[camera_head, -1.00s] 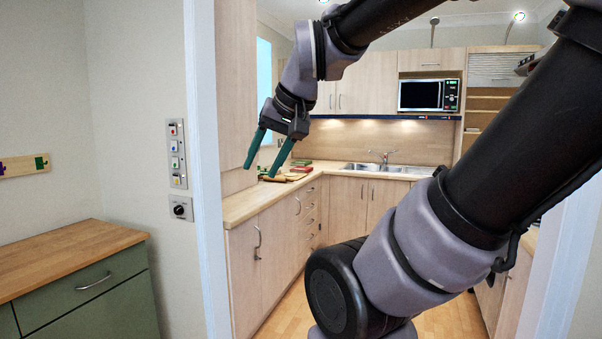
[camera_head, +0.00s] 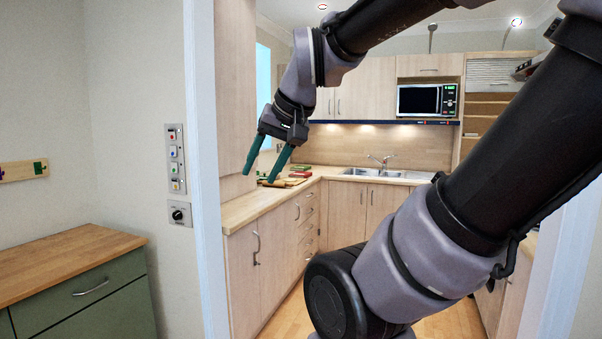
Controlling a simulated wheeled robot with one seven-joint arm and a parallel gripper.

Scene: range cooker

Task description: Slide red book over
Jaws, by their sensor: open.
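A small red book (camera_head: 300,174) lies on the far part of the left wooden counter, small in the head view. A green item (camera_head: 301,167) lies just behind it. My gripper (camera_head: 258,178) is open and empty, with its two green fingers pointing down and spread apart. In the picture it overlaps the left side of the counter near the book, and appears nearer to the camera. The right finger hides part of the things beside the book. I cannot tell its exact distance from the book.
A door frame (camera_head: 203,170) stands left of my arm. The counter (camera_head: 245,208) is bare at its near end. A wooden board (camera_head: 284,182) lies beside the book. A sink (camera_head: 375,172) and microwave (camera_head: 427,99) are at the back. A green cabinet (camera_head: 90,290) stands front left.

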